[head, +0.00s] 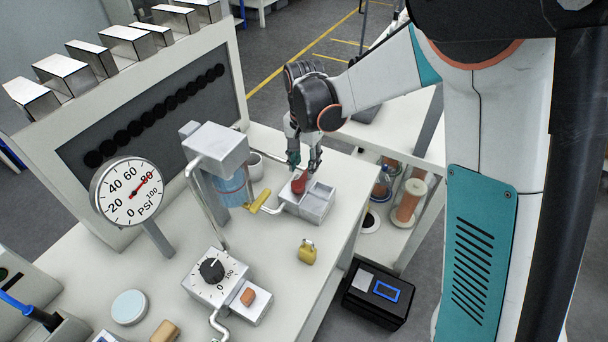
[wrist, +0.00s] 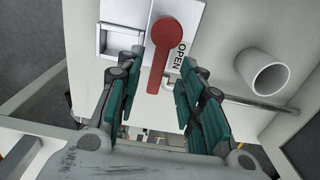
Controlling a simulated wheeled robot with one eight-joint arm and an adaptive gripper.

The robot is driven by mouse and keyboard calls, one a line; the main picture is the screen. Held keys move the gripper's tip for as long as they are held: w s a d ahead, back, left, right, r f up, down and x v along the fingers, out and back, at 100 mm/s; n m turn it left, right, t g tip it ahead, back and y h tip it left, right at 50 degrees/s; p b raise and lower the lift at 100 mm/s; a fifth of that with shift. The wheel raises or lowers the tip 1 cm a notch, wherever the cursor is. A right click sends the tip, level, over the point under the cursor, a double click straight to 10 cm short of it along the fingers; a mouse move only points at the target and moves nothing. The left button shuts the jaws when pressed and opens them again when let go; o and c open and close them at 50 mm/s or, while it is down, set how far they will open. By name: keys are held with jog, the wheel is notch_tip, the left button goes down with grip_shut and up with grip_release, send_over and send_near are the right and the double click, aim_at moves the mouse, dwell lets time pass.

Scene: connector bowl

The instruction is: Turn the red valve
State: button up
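The red valve (head: 299,184) sits on a small light grey block at the right part of the bench in the head view. In the wrist view the red valve (wrist: 173,36) has a round hub and a straight handle pointing down toward my gripper, with the word OPEN beside it. My gripper (head: 305,160) is just above the valve. In the wrist view my gripper (wrist: 162,60) is open, with one green-padded finger on each side of the handle. Gaps show between the handle and both fingers. The fingertips partly hide the valve in the head view.
A white cup (head: 254,166) stands behind the valve block; it also shows in the wrist view (wrist: 264,73). A yellow lever (head: 258,200) is left of the block. A brass padlock (head: 307,252) lies in front. A pressure gauge (head: 128,191) stands at the left.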

aim_at(304, 175)
jog(key=shift+f+b, duration=0.4)
jog(key=shift+f, duration=1.5)
jog(key=shift+c, duration=0.6)
grip_shut()
